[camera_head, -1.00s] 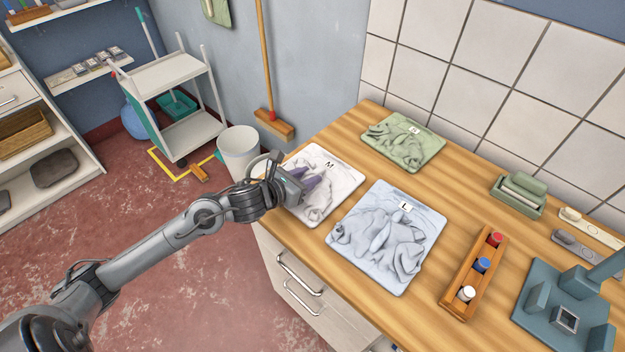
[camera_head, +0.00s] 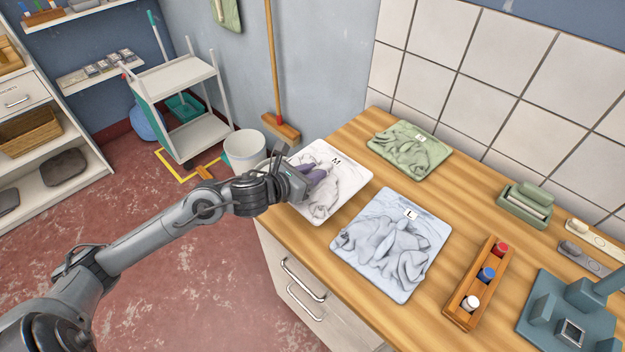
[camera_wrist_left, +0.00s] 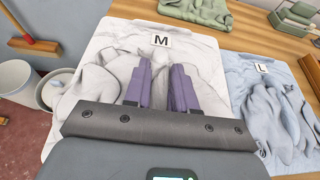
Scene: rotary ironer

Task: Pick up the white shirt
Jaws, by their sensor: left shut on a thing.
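The white shirt (camera_head: 345,184) lies rumpled on its board at the counter's left end, with an "M" label at its far edge. It also fills the middle of the left wrist view (camera_wrist_left: 110,62). My left gripper (camera_head: 328,166) reaches over the shirt from the left, its purple fingers down at the cloth. In the left wrist view the fingers (camera_wrist_left: 164,72) stand a little apart, with a raised fold of white cloth between them. The gripper is shut on the white shirt, which still lies on the counter. My right gripper is not in view.
A light blue shirt labelled "L" (camera_head: 385,255) lies just right of the white one. A green shirt (camera_head: 408,150) lies behind, near the tiled wall. A wooden rack with bottles (camera_head: 478,284) stands further right. A white bucket (camera_head: 244,146) stands on the floor beyond the counter's left end.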

